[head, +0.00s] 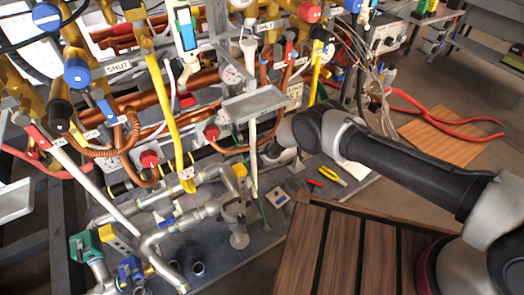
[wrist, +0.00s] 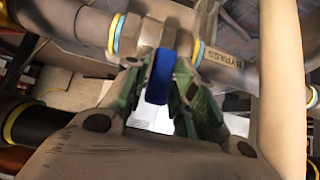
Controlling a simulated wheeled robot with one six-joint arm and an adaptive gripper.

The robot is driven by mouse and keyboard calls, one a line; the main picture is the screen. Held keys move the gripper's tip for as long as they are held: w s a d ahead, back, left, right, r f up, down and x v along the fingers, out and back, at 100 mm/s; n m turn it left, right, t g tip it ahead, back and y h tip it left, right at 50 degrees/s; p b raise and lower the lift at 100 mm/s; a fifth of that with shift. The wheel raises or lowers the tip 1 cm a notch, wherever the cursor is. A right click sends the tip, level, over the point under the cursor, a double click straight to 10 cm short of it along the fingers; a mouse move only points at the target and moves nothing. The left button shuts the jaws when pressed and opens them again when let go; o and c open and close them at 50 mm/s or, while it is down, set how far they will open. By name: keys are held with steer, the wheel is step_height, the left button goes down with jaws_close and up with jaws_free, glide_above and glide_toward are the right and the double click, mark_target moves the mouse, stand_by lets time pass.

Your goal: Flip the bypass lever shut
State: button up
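In the wrist view, a blue lever (wrist: 160,76) stands on a metal valve body on a pale pipe. A "BYPASS" label (wrist: 228,70) is on the pipe just right of it. My gripper (wrist: 158,98) has its green-padded fingers apart, one on each side of the blue lever. A narrow gap shows on the left; on the right the finger is very close, and I cannot tell whether it touches. In the head view, my gripper end (head: 278,150) reaches in behind a white pipe and a grey tray; its fingertips and the bypass lever are hidden there.
A grey tray (head: 255,103) on a white post stands close to my gripper. Copper, yellow and grey pipes with several valves crowd the left. Loose tools (head: 333,176) lie on the grey base below. A slatted wooden top (head: 340,250) is in front.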

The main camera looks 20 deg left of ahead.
steer(key=shift+o, duration=0.6)
steer(key=shift+s, duration=0.1)
steer(key=shift+s+d+r, duration=0.15)
steer(key=shift+d+r, duration=0.1)
steer(key=s+d+r, duration=0.1)
steer(key=s+d, duration=0.8)
steer(key=d, duration=0.1)
steer(key=shift+r, duration=0.3)
steer(key=shift+d, duration=0.1)
